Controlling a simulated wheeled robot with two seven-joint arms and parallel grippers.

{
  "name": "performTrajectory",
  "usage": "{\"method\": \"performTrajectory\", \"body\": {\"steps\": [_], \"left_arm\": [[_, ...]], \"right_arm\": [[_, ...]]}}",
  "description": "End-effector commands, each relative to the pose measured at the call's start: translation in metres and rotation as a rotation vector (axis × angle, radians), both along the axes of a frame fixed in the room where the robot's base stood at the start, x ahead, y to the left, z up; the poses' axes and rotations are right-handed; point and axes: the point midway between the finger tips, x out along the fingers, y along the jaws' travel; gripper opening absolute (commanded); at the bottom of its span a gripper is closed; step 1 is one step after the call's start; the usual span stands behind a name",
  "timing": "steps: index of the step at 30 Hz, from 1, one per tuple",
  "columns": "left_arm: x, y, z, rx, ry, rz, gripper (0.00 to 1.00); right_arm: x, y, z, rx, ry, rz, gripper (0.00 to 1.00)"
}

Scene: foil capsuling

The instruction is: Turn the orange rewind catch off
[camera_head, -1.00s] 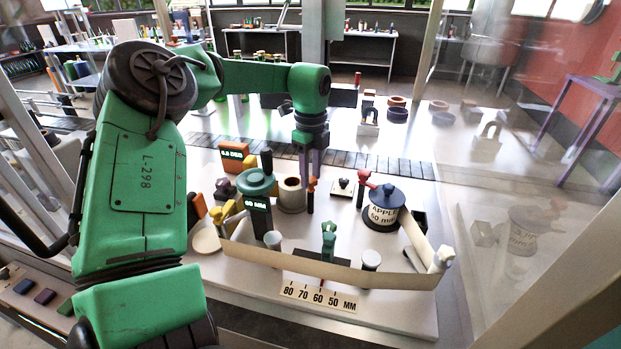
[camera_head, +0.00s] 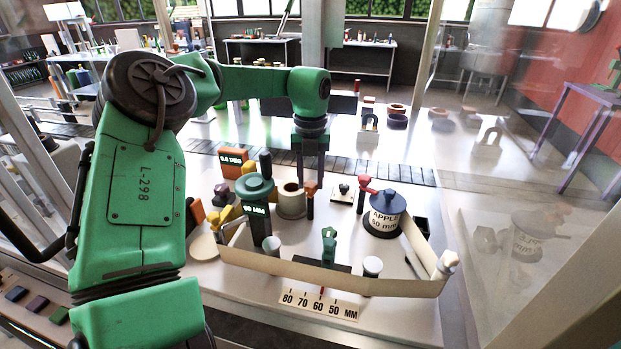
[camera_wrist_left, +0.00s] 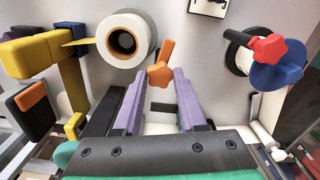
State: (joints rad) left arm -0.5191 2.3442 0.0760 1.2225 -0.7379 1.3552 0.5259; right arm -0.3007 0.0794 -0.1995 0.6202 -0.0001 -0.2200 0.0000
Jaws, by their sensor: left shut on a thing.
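The orange rewind catch (camera_wrist_left: 160,73) is a star-shaped knob with a short lever, and in the wrist view it shows between the two purple fingertips. In the head view the catch (camera_head: 311,188) tops a dark post beside the cream roll (camera_head: 291,198). My left gripper (camera_head: 310,176) points straight down over it, shut on the catch. The cream roll also shows at the upper left of the wrist view (camera_wrist_left: 146,28). The fingers partly hide the catch in the head view. My right gripper is in neither view.
A cream strip (camera_head: 300,268) runs around the front of the board. A green-topped post (camera_head: 256,190) and yellow parts (camera_head: 224,213) stand at the left.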

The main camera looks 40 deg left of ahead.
Motion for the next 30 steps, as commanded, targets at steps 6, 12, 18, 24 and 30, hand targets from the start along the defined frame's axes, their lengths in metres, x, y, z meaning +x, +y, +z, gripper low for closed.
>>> {"method": "performTrajectory", "body": {"steps": [6,12,18,24,30], "left_arm": [[0.0002,-0.0002,0.0008,-0.001,-0.001,-0.137,0.00],[0.0002,-0.0002,0.0008,-0.001,-0.001,-0.209,0.00],[0.0002,-0.0002,0.0008,-0.001,-0.001,-0.237,0.00],[0.0002,-0.0002,0.0007,-0.001,-0.001,-0.240,0.00],[0.0003,-0.0002,0.0006,0.000,-0.001,-0.240,0.56]], "right_arm": [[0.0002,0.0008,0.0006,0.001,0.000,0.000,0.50],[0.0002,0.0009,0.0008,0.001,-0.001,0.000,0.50],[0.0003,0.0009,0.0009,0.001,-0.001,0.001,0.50],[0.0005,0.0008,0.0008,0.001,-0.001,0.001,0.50],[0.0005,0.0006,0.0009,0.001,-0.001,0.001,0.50]]}}
